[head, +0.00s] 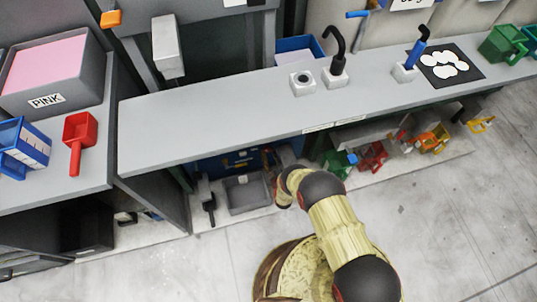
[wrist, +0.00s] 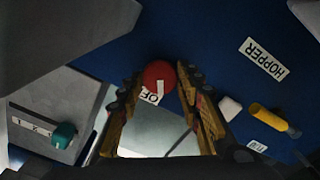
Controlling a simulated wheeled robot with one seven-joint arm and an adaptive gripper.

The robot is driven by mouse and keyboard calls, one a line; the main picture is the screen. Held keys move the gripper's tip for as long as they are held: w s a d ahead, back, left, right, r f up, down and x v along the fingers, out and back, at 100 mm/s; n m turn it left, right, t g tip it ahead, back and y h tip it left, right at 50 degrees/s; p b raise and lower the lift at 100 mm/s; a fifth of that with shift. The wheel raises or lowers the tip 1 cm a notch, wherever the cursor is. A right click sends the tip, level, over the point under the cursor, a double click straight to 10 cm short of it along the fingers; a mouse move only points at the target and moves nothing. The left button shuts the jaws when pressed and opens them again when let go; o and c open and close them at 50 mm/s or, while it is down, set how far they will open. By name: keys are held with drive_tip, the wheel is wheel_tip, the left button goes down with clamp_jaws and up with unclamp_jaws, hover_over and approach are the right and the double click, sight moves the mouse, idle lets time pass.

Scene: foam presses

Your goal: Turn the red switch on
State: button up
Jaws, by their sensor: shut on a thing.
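The red switch (wrist: 158,73) is a round red knob on the blue panel (wrist: 210,35) in the wrist view. A white label reading "OF", partly cut off, sits at its lower edge. My gripper (wrist: 161,80) has one yellow finger on each side of the knob, with the tips at its edges; it is shut on the knob. In the head view, the blue panel is under the grey counter, and my arm reaches in there. The counter and arm hide the knob there.
A "HOPPER" label (wrist: 264,59) and a yellow handle (wrist: 268,117) are to the right on the panel. A teal knob (wrist: 64,135) is on a grey box at left. The grey counter (head: 230,118) overhangs my arm. Scoops (head: 372,155) stand on the lower shelf.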

drive_tip(key=n, duration=0.5)
drive_tip(key=shift+n, duration=0.3)
drive_tip(key=n, duration=0.5)
drive_tip(key=shift+n, duration=0.4)
drive_tip(key=o, duration=1.1)
drive_tip(key=shift+o, duration=0.2)
drive_tip(key=shift+s, duration=0.1)
drive_tip(key=v, duration=1.2)
